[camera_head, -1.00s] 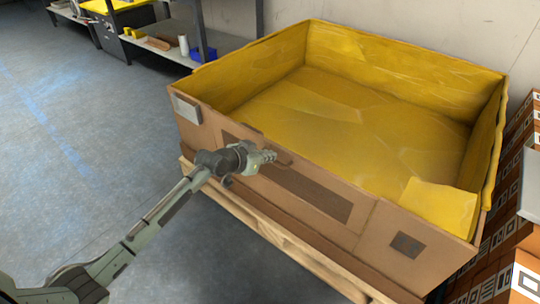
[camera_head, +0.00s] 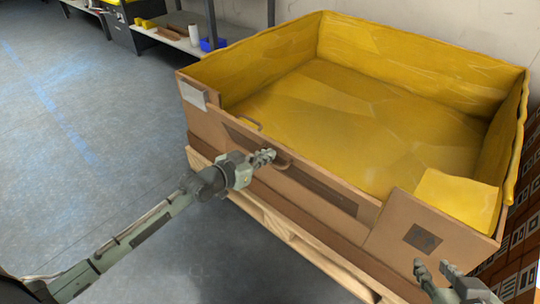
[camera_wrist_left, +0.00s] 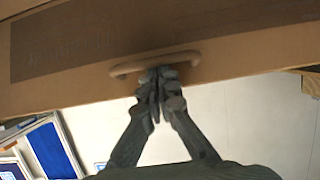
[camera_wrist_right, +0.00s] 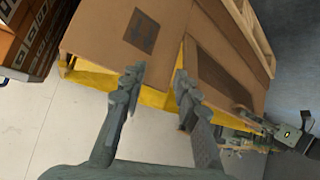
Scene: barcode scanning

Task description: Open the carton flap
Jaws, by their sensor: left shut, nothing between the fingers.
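The brown carton (camera_head: 388,238) has a yellow lining (camera_head: 330,105). Its front flap (camera_head: 335,212) carries a dark strip and curved handles. In the right wrist view a yellow gap shows between the flap (camera_wrist_right: 205,55) and the corner panel (camera_wrist_right: 130,55); how far the flap leans is hard to tell. My left gripper (camera_head: 268,156) is shut and empty at the lower handle (camera_head: 284,165). In the left wrist view its fingertips (camera_wrist_left: 158,72) overlap the handle (camera_wrist_left: 128,68). My right gripper (camera_head: 432,270) is open and empty in front of the right corner panel.
The carton stands on a wooden pallet (camera_head: 270,218). Stacked brown boxes (camera_head: 522,245) are close on the right. A shelf unit (camera_head: 185,42) with small items stands behind at the left. Grey floor (camera_head: 80,130) at the left is clear.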

